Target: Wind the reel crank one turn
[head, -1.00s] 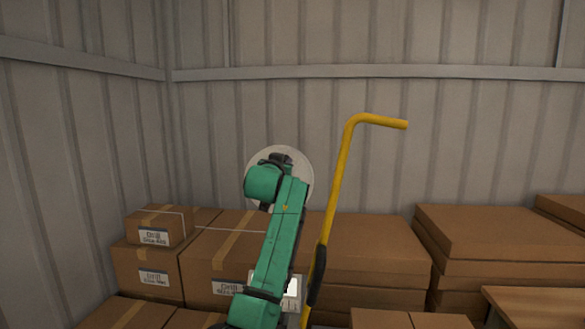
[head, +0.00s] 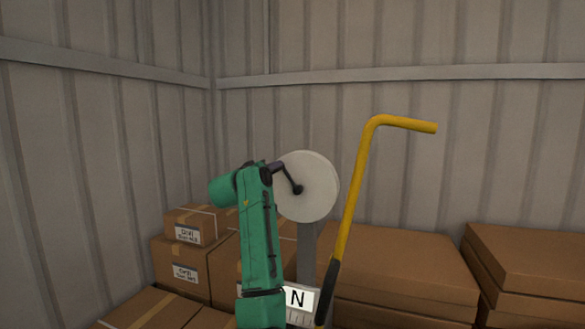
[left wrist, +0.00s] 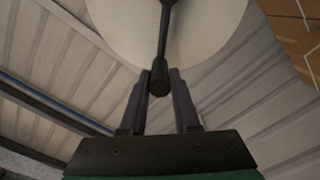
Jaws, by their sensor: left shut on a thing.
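The reel (head: 318,190) is a pale round disc on a grey post (head: 307,250) in the head view. Its dark crank (head: 291,180) runs from the hub up and left to my left gripper (head: 273,168), at the disc's upper left edge. In the left wrist view the dark crank handle (left wrist: 160,84) sits between the two fingers of my left gripper (left wrist: 160,74), which is shut on it, with the pale reel (left wrist: 205,30) behind. The green wrist hides part of the grip in the head view. My right gripper is not in view.
A yellow bent bar (head: 356,195) with a dark lower sleeve stands just right of the reel. Cardboard boxes (head: 405,265) fill the space behind and to both sides, before corrugated walls.

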